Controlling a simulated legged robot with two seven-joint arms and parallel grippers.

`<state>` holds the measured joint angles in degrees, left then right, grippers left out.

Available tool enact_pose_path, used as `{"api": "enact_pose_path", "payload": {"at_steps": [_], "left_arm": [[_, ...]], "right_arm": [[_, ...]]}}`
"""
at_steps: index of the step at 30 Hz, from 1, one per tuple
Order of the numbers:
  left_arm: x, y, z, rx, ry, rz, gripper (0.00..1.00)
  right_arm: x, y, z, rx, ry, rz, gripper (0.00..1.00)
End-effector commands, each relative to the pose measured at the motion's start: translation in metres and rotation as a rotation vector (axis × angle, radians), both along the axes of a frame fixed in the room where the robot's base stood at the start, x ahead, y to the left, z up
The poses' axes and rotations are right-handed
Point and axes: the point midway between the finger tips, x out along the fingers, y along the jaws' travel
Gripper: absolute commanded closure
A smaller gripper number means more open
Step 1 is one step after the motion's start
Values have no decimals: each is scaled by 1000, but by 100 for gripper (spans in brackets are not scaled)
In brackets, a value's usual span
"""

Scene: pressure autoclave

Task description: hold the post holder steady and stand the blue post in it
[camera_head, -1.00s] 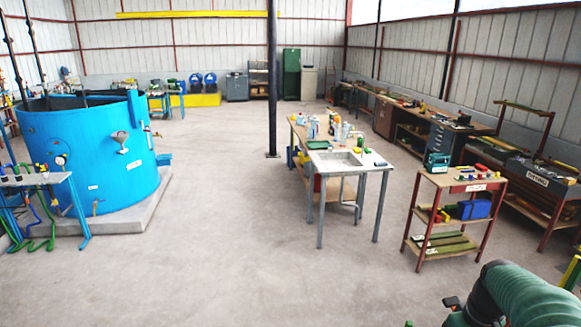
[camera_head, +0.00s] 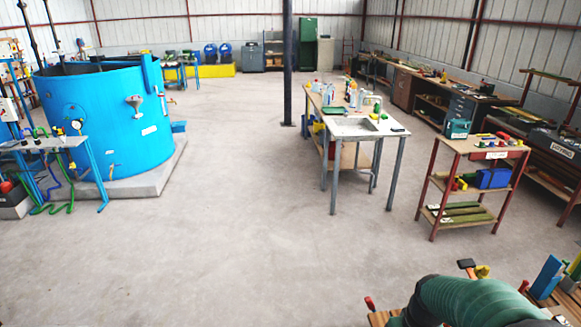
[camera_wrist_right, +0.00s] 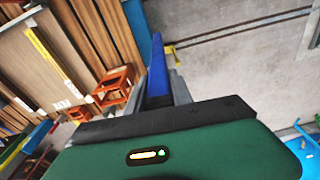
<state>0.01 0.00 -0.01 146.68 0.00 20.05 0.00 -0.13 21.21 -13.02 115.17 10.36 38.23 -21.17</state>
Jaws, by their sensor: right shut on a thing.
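In the right wrist view, the blue post (camera_wrist_right: 157,72) is a long narrow blue bar pointing away from the palm. My right gripper (camera_wrist_right: 163,92) is shut on it, with grey finger parts beside the bar. The post's far end shows no contact with anything that I can make out. In the head view, my green right arm bends over the bottom right corner, and its gripper is out of sight there. I cannot make out the post holder for sure in either view. My left gripper is in neither view.
A wooden bench top (camera_head: 378,318) with a slanted blue block (camera_head: 547,276) and a black-headed tool (camera_head: 467,264) lies at the lower right. A red-legged cart (camera_head: 470,146) and a sink table (camera_head: 360,127) stand beyond. A blue tank (camera_head: 105,125) is left; the middle floor is clear.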

Motion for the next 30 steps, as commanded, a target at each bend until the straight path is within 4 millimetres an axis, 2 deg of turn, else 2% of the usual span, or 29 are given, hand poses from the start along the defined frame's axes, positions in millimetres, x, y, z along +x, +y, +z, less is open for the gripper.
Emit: {"api": "enact_pose_path", "payload": {"at_steps": [1, 3, 9, 14, 25, 28, 30], "left_arm": [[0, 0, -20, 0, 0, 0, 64], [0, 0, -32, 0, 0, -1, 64], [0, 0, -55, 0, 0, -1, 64], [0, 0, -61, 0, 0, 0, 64], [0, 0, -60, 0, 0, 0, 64], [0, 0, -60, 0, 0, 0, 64], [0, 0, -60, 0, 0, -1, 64]], "right_arm": [[-4, 13, -26, 0, 2, 2, 100], [-10, 29, -47, -1, 1, -5, 100], [-26, 61, -85, -4, -3, -20, 100], [-33, 72, -97, -5, -5, -26, 100], [-34, 70, -100, -4, -5, -29, 100], [-35, 69, -112, -10, 0, -29, 100], [-37, 68, -128, -17, 2, -27, 100]]}}
